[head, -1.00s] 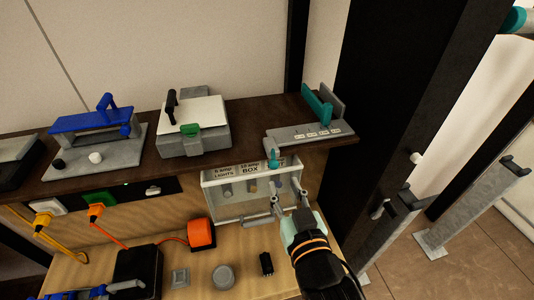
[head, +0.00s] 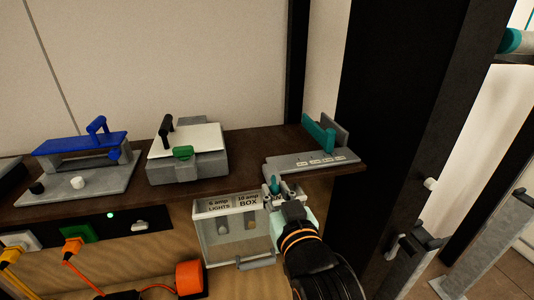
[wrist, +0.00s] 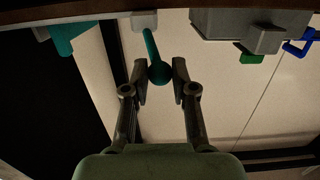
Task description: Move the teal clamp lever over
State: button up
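A teal lever with a round knob (wrist: 159,72) hangs from a pale mount at the shelf's edge in the wrist view. Its knob (head: 274,185) shows small in the head view, just below the front of the shelf. My gripper (wrist: 162,80) has its two fingers apart, one on each side of the knob, with a visible gap on the right. Whether the left finger touches it is unclear. In the head view my gripper (head: 280,197) reaches up to the knob from below right. A larger teal plate (head: 318,134) stands on a grey labelled base on the shelf.
A clear-fronted box (head: 230,235) marked 5 amp and 10 amp is just left of my gripper. The dark shelf (head: 240,186) lies above it, carrying a white-topped grey device (head: 188,150) and a blue-handled one (head: 80,145). A black post (head: 390,120) stands at the right.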

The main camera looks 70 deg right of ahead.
jog(key=shift+w+d+r+p, duration=0.15)
jog(key=shift+d+r+p, duration=0.1)
jog(key=shift+r+p, duration=0.4)
jog(key=shift+w+d+r+p, duration=0.15)
jog(key=shift+d+r+p, duration=0.05)
jog(key=shift+r+p, duration=0.35)
jog(key=shift+r, duration=0.1)
jog(key=shift+w+d+r+p, duration=0.5)
jog(key=shift+d+r+p, duration=0.15)
jog(key=shift+r+p, duration=0.2)
jog(key=shift+w+d, duration=0.1)
jog(key=shift+w+d+r+p, duration=0.55)
jog(key=shift+d+r, duration=0.1)
jog(key=shift+d, duration=0.05)
jog(key=shift+w+d, duration=0.1)
